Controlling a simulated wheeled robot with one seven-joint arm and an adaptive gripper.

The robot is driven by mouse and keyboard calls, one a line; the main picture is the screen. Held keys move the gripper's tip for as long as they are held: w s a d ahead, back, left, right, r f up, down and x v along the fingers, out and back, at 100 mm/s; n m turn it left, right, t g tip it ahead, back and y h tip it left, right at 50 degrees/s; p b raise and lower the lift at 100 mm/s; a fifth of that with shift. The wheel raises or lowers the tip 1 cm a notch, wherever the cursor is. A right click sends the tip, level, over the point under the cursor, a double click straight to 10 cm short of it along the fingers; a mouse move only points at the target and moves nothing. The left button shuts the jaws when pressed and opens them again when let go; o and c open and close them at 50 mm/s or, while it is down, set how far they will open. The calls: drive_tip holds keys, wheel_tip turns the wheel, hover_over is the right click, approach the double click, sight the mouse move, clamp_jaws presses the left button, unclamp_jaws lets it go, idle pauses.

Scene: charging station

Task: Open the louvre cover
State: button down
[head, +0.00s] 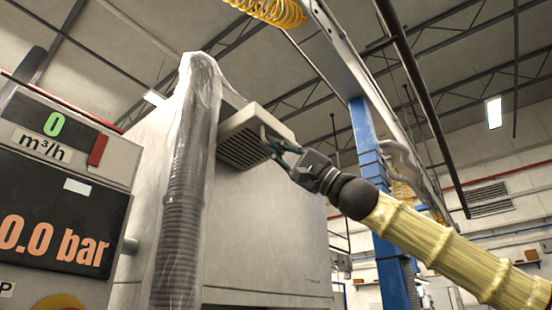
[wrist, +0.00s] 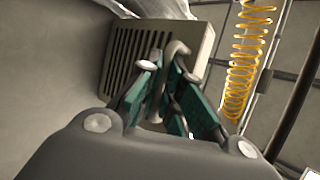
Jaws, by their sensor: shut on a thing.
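The louvre cover (head: 243,148) is a pale box-like panel with dark slats, high on the side of a large grey cabinet. In the head view it stands out from the cabinet wall at a tilt. Its slats also show in the wrist view (wrist: 125,62). A pale curved handle (wrist: 178,50) sits on the cover's edge. My gripper (head: 273,146) reaches it from the right. In the wrist view my gripper's green-padded fingers (wrist: 172,90) are shut on the handle, one on each side. The fingers partly hide the handle's lower part.
A plastic-wrapped ribbed hose (head: 182,210) rises in front of the cabinet (head: 265,225), left of the cover. A display panel (head: 60,190) stands at far left. A blue post (head: 375,200) is behind my arm. A yellow coiled hose (wrist: 245,60) hangs right of the cover.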

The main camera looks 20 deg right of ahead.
drive_tip(key=shift+f, duration=0.15)
idle(0.4)
drive_tip(key=c, duration=1.9)
unclamp_jaws()
drive_tip(key=shift+w, duration=0.1)
drive_tip(key=shift+o, duration=0.2)
drive_tip(key=v, duration=1.2)
drive_tip(key=shift+d, duration=0.1)
